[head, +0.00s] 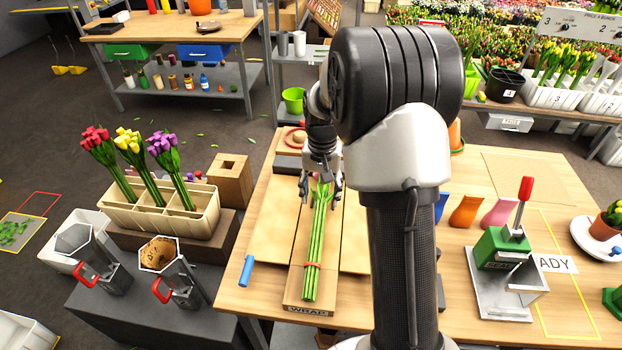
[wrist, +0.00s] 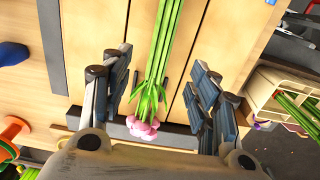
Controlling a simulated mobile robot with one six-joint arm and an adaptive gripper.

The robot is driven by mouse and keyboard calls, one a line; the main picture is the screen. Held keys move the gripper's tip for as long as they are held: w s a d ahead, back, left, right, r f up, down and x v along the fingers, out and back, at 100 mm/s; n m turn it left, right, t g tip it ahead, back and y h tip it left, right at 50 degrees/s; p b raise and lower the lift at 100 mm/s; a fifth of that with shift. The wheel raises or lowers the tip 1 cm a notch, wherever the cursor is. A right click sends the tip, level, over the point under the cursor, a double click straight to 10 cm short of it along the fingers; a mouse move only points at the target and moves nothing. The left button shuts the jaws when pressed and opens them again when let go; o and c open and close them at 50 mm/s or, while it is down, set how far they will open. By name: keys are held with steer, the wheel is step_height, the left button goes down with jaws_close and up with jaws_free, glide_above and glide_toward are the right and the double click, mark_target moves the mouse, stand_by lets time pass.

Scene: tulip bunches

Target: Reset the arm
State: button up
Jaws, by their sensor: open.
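My gripper (head: 321,190) is open over the wooden table, with its fingers on either side of the flower heads of a pink tulip bunch. In the wrist view my gripper (wrist: 162,100) shows its two fingers apart, with the pink heads (wrist: 142,127) and leaves between them and not touching either finger. The tulip bunch (head: 318,240) lies lengthwise on the board marked WRAP (head: 306,308), with a red band (head: 312,265) around its stems. My arm hides part of the table behind and right of the bunch.
A cream crate (head: 118,212) holding red, yellow and purple tulips stands left, near two metal holders with red handles (head: 85,279). A blue cylinder (head: 246,270) lies near the table's left edge.

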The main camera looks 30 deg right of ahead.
steer(key=s+a+r+n+t, duration=0.15)
steer(key=s+a+r, duration=0.25)
steer(key=r, duration=0.5)
steer(key=s+a+r+n+t, duration=0.1)
steer(key=s+a+r, duration=0.1)
steer(key=s, duration=0.5)
steer(key=s+a+r+n+t, duration=0.1)
steer(key=s+a+r+n, duration=0.1)
steer(key=s, duration=0.5)
steer(key=s+a+r+n+t, duration=0.1)
steer(key=s+a+r+n, duration=0.1)
steer(key=s+a+r, duration=0.2)
steer(key=s+a, duration=0.2)
steer(key=s, duration=0.1)
steer(key=shift+s, duration=0.4)
